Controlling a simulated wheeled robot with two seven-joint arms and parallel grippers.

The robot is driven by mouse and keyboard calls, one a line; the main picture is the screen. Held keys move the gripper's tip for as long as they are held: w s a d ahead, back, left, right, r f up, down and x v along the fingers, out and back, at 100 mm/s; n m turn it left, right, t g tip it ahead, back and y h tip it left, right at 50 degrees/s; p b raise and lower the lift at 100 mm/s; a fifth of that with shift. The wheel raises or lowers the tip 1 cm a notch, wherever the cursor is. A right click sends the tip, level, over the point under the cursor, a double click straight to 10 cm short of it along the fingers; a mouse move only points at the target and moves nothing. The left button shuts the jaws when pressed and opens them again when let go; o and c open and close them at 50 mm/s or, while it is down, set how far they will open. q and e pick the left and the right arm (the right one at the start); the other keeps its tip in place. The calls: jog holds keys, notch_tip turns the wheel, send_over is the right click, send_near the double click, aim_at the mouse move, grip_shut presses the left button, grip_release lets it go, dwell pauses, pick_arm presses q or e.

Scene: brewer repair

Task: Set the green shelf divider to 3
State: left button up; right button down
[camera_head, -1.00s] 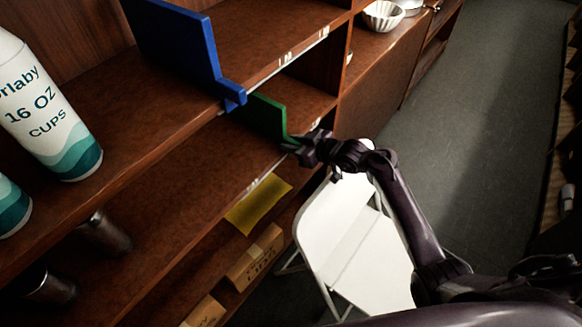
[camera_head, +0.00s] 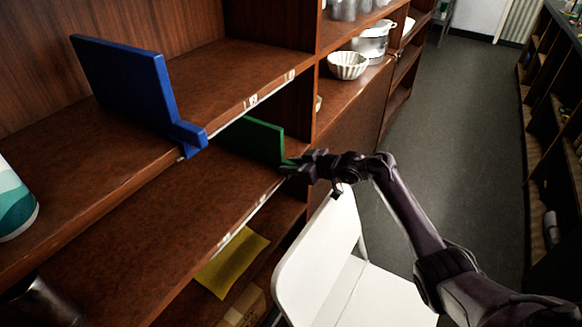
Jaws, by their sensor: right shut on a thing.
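The green shelf divider (camera_head: 262,140) stands upright on the shelf below the blue divider, toward the right part of that shelf. My right gripper (camera_head: 290,167) is at the front edge of this shelf, shut on the green divider's front end, which is mostly hidden by the fingers. The lower shelf's edge has a pale label strip (camera_head: 232,231), but its numbers are too small or covered to read. My left gripper is not in view.
A blue divider (camera_head: 130,85) stands on the upper shelf, whose edge bears number labels (camera_head: 252,100). A white folding chair (camera_head: 325,250) stands below my right arm. A yellow sheet (camera_head: 232,262) lies lower down. A fluted white bowl (camera_head: 347,65) sits farther right. The floor at right is clear.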

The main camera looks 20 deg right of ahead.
jog(key=c, duration=1.5)
grip_release()
jog(key=shift+w+d+r, duration=0.15)
jog(key=shift+d+r, duration=0.05)
jog(key=shift+d, duration=0.05)
jog(key=shift+c, duration=0.2)
jog(key=shift+o, duration=0.9)
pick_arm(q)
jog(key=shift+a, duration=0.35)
pick_arm(e)
jog(key=shift+f, duration=0.1)
jog(key=v, duration=0.7)
jog(key=shift+s+d, duration=0.2)
jog(key=shift+s, duration=0.1)
